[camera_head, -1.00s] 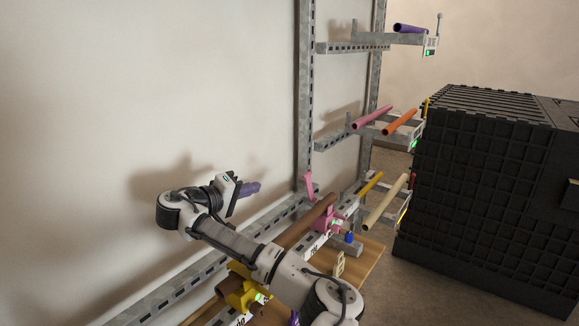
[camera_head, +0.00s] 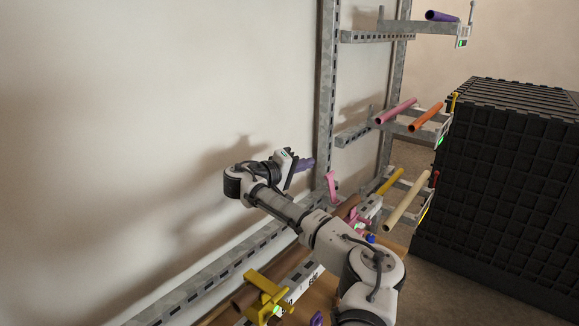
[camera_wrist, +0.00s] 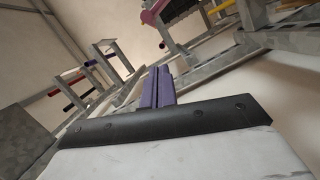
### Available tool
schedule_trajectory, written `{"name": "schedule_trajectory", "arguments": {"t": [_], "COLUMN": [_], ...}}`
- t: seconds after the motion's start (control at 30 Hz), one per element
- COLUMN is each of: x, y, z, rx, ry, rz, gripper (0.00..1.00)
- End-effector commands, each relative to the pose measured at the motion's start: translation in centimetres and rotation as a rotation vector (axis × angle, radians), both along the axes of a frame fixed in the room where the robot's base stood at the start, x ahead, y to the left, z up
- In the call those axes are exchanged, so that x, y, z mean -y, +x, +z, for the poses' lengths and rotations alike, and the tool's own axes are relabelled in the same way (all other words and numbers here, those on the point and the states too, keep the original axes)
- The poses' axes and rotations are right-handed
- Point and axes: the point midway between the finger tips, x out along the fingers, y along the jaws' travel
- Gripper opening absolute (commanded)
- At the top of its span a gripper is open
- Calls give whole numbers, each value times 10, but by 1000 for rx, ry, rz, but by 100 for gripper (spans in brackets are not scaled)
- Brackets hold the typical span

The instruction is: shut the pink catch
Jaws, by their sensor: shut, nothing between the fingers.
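The pink catch shows in the head view as a raised pink arm (camera_head: 331,188) standing upright, with its pink lower part (camera_head: 358,218) beside the brown pipe (camera_head: 347,207). My arm hides some of the lower part. In the wrist view pink (camera_wrist: 151,13) shows at the top edge, probably the same catch. My gripper (camera_head: 306,164), with purple fingers, is shut and empty. In the head view it appears just left of and slightly above the raised arm's top, with a small gap. Its closed fingers also show in the wrist view (camera_wrist: 158,88).
A yellow catch (camera_head: 265,297) sits on the brown pipe nearer me. Grey rack uprights (camera_head: 327,90) and brackets holding coloured pipes stand behind and to the right. A large black crate (camera_head: 500,180) fills the right side. The pale wall is close on the left.

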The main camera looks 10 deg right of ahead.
Motion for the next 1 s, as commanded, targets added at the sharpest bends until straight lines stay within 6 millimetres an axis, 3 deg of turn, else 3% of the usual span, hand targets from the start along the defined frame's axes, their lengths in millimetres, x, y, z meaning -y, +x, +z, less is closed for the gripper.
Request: {"name": "schedule_trajectory", "arguments": {"t": [0.13,0.4,1.0], "x": [15,25,25], "y": [-15,-29,-22], "z": [-6,-13,-16], "rx": [0,-1,25], "ry": [-2,0,22], "rz": [-1,0,0], "gripper": [0,0,0]}}
